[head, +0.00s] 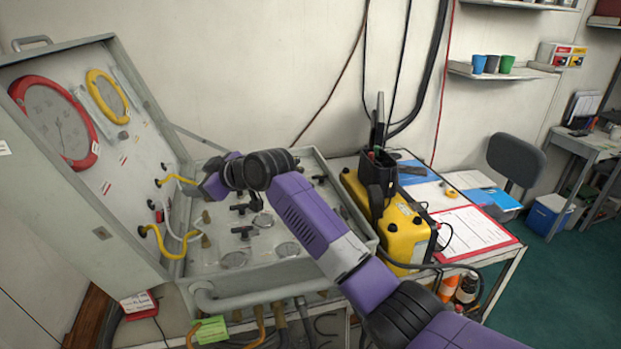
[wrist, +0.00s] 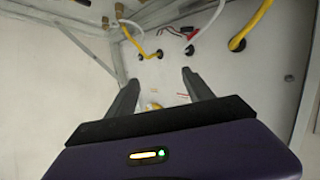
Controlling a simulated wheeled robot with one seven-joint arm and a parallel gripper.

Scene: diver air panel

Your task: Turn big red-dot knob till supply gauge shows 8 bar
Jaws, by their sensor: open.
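The open air panel case (head: 165,120) stands at left with its lid raised. The lid holds a large red-rimmed gauge (head: 60,122) and a smaller yellow-rimmed gauge (head: 107,95). I cannot read their needles or tell which is the supply gauge. Several black handles, one a T-handle (head: 243,232), stand on the case's base. My arm hides part of that base. My gripper (wrist: 157,77) is open and empty in the wrist view, facing a pale panel face with hoses.
Yellow hoses (head: 160,240) loop from the lid to the base; one also shows in the wrist view (wrist: 250,25). A yellow box (head: 403,228) with a black radio-like unit stands right of the case. A red-bordered sheet (head: 470,232) lies on the table at right.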

